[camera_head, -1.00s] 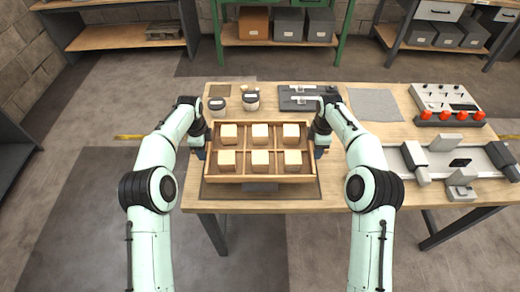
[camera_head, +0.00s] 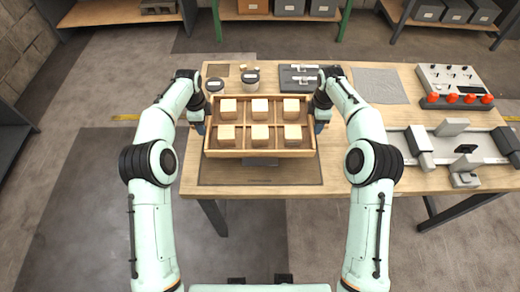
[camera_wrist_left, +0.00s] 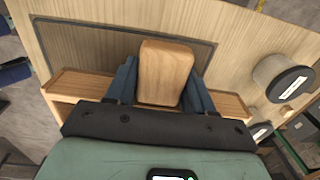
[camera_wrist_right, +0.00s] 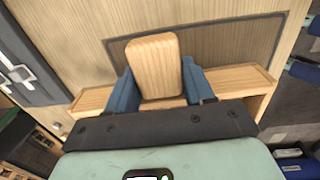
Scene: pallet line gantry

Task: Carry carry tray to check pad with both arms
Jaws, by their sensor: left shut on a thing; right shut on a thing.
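A wooden handle stands between blue fingers in the left wrist view (camera_wrist_left: 166,72) and the right wrist view (camera_wrist_right: 154,68). A flat grey pad (camera_head: 379,86) lies back right of the tray; whether it or the mat is the check pad is unclear.
Two dark-lidded jars (camera_head: 250,78) and a dark clipboard-like plate (camera_head: 302,77) stand behind the tray. A panel with red knobs (camera_head: 456,86) and a grey fixture (camera_head: 464,150) occupy the right of the table. The table's front strip (camera_head: 350,183) is bare.

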